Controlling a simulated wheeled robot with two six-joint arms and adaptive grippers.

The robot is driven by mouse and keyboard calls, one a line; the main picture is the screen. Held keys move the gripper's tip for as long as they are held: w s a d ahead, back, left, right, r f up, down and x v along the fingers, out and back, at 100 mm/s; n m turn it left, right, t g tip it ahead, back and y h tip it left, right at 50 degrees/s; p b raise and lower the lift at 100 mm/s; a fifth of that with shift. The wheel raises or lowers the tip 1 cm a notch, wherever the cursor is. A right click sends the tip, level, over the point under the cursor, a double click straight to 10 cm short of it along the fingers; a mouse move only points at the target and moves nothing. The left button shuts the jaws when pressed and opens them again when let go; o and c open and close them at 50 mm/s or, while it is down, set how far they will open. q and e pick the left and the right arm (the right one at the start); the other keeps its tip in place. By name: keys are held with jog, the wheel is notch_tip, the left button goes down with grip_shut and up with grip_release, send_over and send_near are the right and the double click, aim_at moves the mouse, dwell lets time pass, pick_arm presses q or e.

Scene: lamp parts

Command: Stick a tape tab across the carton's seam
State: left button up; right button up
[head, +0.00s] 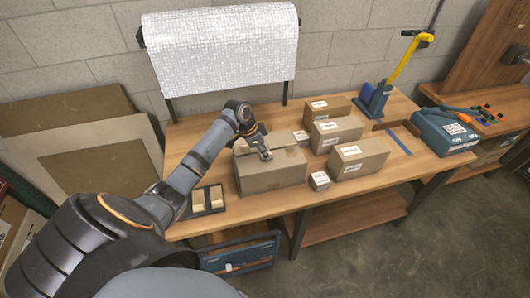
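The brown carton (272,178) stands near the front left of the wooden workbench, and its top looks closed. My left arm reaches in from the left, and my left gripper (263,153) points down at the carton's top, at or just above it. The gripper covers part of the top, so the seam beneath it is hidden. The fingertips are too small to tell open from shut, and I cannot make out a tape tab in them. A dark tray (222,207) with tan pieces lies left of the carton. My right gripper is not in view.
Several labelled boxes, including a long one (358,160) and a small one (319,181), stand to the right. A blue device with a yellow lever (401,66) is at the back right. A silver bubble-wrap roll (222,50) hangs behind.

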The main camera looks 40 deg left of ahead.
pick_arm(q)
jog(key=o, duration=0.5)
jog(key=shift+f, duration=0.1)
jog(key=v, duration=1.2)
jog(key=shift+w, duration=0.1)
